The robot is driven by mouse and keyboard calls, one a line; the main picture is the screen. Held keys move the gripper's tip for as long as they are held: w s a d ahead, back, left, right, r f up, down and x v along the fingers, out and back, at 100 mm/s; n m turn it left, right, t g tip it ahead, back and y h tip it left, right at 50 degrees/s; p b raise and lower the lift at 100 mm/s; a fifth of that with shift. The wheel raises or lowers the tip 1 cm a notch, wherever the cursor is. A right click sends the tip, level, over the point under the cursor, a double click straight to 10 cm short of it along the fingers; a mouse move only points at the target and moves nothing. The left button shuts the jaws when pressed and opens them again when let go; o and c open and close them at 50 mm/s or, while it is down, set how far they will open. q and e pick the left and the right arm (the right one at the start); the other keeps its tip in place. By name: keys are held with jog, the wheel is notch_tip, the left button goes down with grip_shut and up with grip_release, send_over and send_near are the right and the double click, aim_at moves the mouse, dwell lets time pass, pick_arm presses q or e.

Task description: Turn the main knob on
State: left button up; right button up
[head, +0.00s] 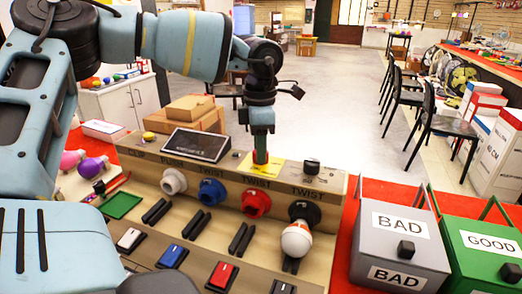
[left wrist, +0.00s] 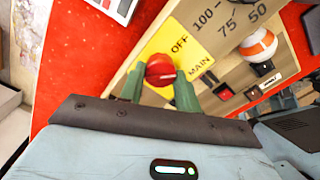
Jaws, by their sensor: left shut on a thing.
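The main knob is a small red knob (left wrist: 160,66) on a yellow plate (left wrist: 165,41) marked OFF and MAIN in the left wrist view. My left gripper (head: 261,147) comes down over the knob from above. Its greenish fingers (left wrist: 160,77) are shut on the red knob, one on each side. My right gripper is not in view.
The panel front has white, blue, red and black round sockets, a white-and-orange bulb (head: 296,239) and several switches. A black knob (head: 311,166) is right of the plate; a small display (head: 198,145) is left. Grey BAD (head: 400,238) and green GOOD (head: 485,256) boxes stand at right.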

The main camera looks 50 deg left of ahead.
pick_arm(q)
jog(key=m, duration=0.4)
jog(key=shift+w+m+b, duration=0.1)
jog(key=shift+m+b, duration=0.2)
jog(key=shift+b, duration=0.1)
jog(key=m, duration=0.5)
jog(key=shift+r, duration=0.1)
jog(key=shift+m, duration=0.3)
jog(key=o, duration=1)
jog(key=shift+c, duration=0.2)
jog(key=shift+r, duration=3.9)
